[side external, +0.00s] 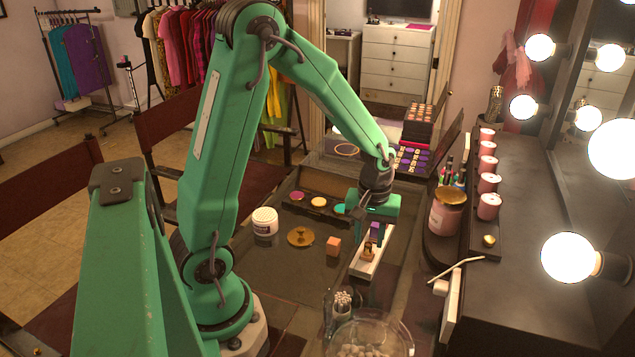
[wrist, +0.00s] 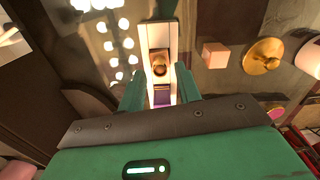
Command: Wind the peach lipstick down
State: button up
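A white narrow tray (side external: 361,268) lies on the table below my gripper and also shows in the wrist view (wrist: 146,34). A small gold-brown lipstick (side external: 369,252) stands in it; in the wrist view its round top (wrist: 160,66) looks gold with a peach tint. I cannot tell how far its stick is out. A purple piece (side external: 376,230) is in the tray nearer my gripper, and it shows in the wrist view (wrist: 162,97). My gripper (wrist: 158,88) is open, its fingers apart on either side of the tray's near end. The fingertips are partly hidden in the side view.
A peach cube (side external: 333,246) and a gold round dish (side external: 300,237) sit left of the tray. A white jar (side external: 265,221) stands farther left. A pink jar with a gold lid (side external: 446,213) stands right. A glass bowl (side external: 368,338) is in front. Dark palettes lie behind.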

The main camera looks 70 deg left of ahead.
jog(key=shift+r, duration=3.5)
jog(key=s+d+r+m+t, duration=0.5)
jog(key=s+d+r+m, duration=0.1)
jog(key=s+r+m, duration=0.4)
jog(key=s+r, duration=0.1)
jog(key=s, duration=0.1)
jog(key=shift+s+r+t, duration=0.3)
